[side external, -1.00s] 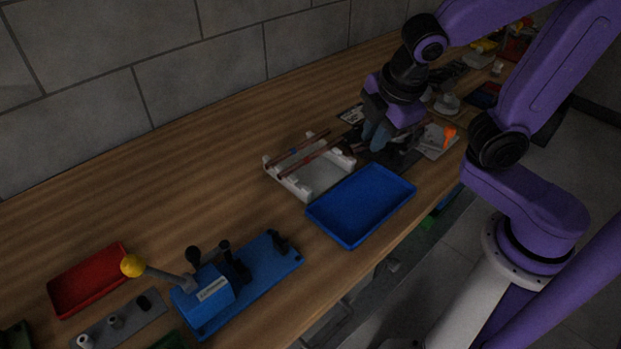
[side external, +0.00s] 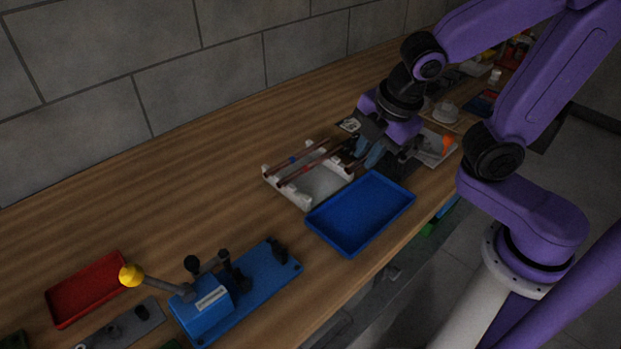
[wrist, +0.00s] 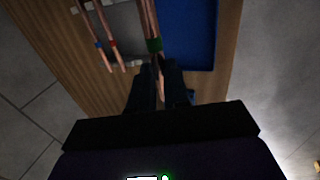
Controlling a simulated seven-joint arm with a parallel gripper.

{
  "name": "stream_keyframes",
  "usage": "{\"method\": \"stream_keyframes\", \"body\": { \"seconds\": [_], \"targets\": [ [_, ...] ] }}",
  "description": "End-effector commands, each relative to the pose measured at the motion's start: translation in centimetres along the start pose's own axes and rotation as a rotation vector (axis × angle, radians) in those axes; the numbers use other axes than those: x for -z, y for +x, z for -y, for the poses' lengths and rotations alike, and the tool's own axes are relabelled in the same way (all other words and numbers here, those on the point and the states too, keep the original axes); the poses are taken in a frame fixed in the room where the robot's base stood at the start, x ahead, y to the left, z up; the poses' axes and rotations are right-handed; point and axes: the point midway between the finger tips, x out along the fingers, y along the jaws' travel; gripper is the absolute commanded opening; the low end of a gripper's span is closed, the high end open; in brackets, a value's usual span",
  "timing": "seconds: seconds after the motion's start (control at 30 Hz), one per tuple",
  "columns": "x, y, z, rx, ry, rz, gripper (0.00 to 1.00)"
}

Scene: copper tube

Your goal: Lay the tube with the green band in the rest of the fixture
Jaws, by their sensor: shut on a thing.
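The copper tube with the green band (wrist: 153,45) runs up from between my fingers in the wrist view. My gripper (wrist: 161,92) is shut on it near one end. In the side view my gripper (side external: 362,152) is at the right end of the white rack (side external: 318,188); whether the held tube is clear of the rack cannot be told. Two other copper tubes, one with a blue band (wrist: 99,45) and one with a red band (wrist: 113,43), lie across the rack. The blue fixture (side external: 208,304), with a yellow-knobbed lever (side external: 132,275), stands at the front left.
An empty blue tray (side external: 360,212) lies just in front of the rack. A red tray (side external: 86,288) and a grey plate with pegs (side external: 122,328) are left of the fixture. Clutter fills the bench's far right. Bare wood lies between rack and fixture.

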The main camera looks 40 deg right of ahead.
Motion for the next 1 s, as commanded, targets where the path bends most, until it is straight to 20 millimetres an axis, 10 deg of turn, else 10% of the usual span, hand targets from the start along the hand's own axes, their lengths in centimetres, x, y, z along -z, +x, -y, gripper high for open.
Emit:
{"method": "stream_keyframes", "body": {
  "seconds": [1.0],
  "targets": [
    [3.3, 10.3, -7.1, -0.001, 0.0, 0.001, 0.0]
  ]
}}
